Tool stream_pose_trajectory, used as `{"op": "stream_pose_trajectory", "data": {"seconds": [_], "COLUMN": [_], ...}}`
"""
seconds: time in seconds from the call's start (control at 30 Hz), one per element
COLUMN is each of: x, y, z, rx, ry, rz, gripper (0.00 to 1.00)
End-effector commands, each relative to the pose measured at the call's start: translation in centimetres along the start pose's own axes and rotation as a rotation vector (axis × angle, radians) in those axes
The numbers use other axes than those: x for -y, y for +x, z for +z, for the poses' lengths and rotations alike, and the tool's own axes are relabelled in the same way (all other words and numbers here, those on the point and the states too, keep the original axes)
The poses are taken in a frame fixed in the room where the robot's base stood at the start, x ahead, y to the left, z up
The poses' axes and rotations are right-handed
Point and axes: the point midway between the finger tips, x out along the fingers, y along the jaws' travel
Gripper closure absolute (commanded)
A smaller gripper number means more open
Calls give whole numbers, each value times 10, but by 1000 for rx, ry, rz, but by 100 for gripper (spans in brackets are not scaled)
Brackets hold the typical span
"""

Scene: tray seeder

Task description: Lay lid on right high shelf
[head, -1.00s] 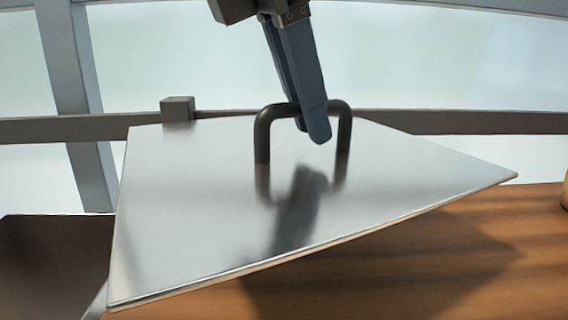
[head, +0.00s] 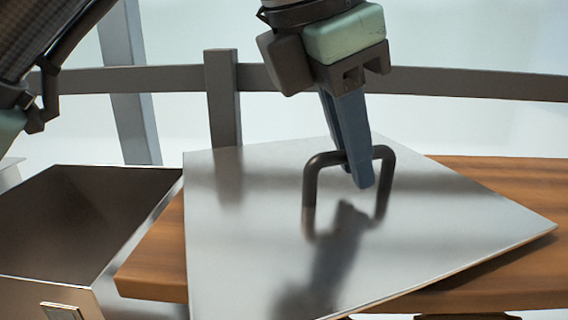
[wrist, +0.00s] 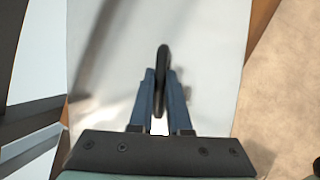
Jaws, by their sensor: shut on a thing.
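The lid (head: 260,230) is a flat, shiny metal sheet with a dark, arched handle (head: 310,185) on top. My gripper (head: 360,180) is shut on the handle, its blue fingers pointing down across the bar. In the wrist view the fingers (wrist: 160,100) close on the handle (wrist: 163,55) from both sides, with the lid (wrist: 210,60) beneath. The lid lies over a wooden shelf (head: 150,265) and covers much of it. I cannot tell whether the lid touches the wood or hangs just above it.
An open metal bin (head: 130,240) stands at the left, beside the shelf's left end. A dark rail (head: 450,82) with an upright post (head: 223,100) runs behind. Bare wood shows right of the lid at the back. Pale floor shows in the wrist view (wrist: 285,80).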

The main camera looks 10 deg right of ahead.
Motion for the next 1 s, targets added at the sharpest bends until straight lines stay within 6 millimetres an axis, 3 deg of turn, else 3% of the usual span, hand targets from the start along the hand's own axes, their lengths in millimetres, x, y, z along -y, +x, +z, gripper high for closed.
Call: {"op": "stream_pose_trajectory", "data": {"seconds": [0.1,0.13,0.27,0.67,1.0], "x": [0,0,0,-1,-2], "y": [0,1,0,-8,-68], "z": [-1,-1,-1,0,1], "rx": [-5,-7,-7,-5,-7], "ry": [-1,-2,-2,-2,-5], "rz": [-2,-3,-3,-1,2], "gripper": [100,79,56,54,54]}}
